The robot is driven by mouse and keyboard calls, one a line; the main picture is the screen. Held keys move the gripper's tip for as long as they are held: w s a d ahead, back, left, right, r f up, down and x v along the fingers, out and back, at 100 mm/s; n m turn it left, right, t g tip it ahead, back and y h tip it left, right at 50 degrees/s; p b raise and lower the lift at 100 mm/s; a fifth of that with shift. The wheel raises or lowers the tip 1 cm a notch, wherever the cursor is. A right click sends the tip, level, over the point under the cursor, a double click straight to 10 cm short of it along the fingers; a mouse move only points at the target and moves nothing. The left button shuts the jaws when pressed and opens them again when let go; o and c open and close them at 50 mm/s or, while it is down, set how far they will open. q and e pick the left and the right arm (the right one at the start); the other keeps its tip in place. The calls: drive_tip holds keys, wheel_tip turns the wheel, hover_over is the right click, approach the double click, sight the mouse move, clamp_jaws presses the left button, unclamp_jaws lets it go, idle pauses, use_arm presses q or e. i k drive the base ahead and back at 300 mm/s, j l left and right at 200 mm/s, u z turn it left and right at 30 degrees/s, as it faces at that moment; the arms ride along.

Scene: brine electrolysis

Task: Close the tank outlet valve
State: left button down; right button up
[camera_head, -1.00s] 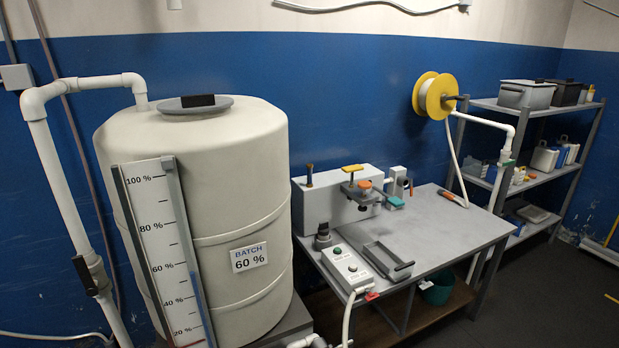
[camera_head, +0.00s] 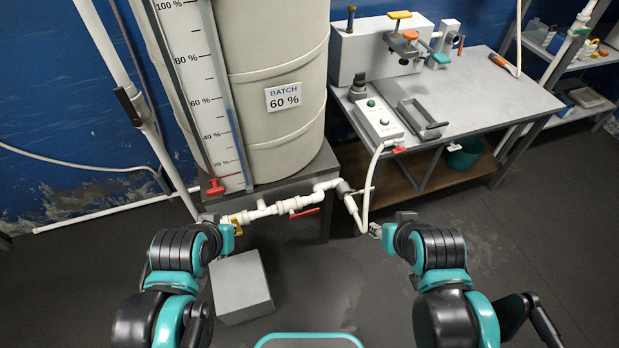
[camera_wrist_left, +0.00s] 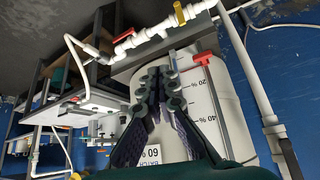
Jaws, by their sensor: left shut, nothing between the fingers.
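White outlet piping (camera_head: 262,211) runs low in front of the tank (camera_head: 275,120). It carries a valve with a red lever (camera_head: 304,212) and a yellow handle (camera_head: 238,218). The red lever (camera_wrist_left: 122,37) and yellow handle (camera_wrist_left: 179,13) also show at the top of the left wrist view. A red tap (camera_head: 216,187) sits at the foot of the level gauge (camera_head: 205,90). My left gripper (camera_wrist_left: 159,74) is shut and empty, apart from the valves; in the head view it is mostly hidden by its arm. My right gripper (camera_head: 375,230) is small near the hose, its fingers unclear.
A grey box (camera_head: 240,285) stands on the floor below the pipe. A white hose (camera_head: 366,195) hangs from the control box (camera_head: 378,120) on the bench (camera_head: 480,100). A tall white pipe (camera_head: 110,60) stands left of the tank. The floor at right is clear.

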sight(293, 217)
drive_tip(key=l+u, duration=0.1)
drive_tip(key=u, duration=0.3)
drive_tip(key=l+u, duration=0.1)
drive_tip(key=u, duration=0.35)
drive_tip(key=i+l+u, duration=0.1)
drive_tip(key=u, duration=0.3)
drive_tip(key=l+u, duration=0.25)
drive_tip(key=l, duration=0.2)
drive_tip(key=l+u, duration=0.2)
drive_tip(key=l, duration=0.2)
drive_tip(key=k+l+u, duration=0.25)
drive_tip(key=l, duration=0.15)
drive_tip(key=l+u, duration=0.2)
drive_tip(key=l, duration=0.25)
drive_tip(key=k+l+u, duration=0.25)
drive_tip(key=k+l, duration=0.1)
drive_tip(key=l, duration=0.25)
drive_tip(key=k+l, duration=0.1)
drive_tip(key=l, duration=0.25)
drive_tip(key=k+l, duration=0.1)
drive_tip(key=l, duration=0.2)
drive_tip(key=k+l, duration=0.1)
drive_tip(key=l, duration=0.25)
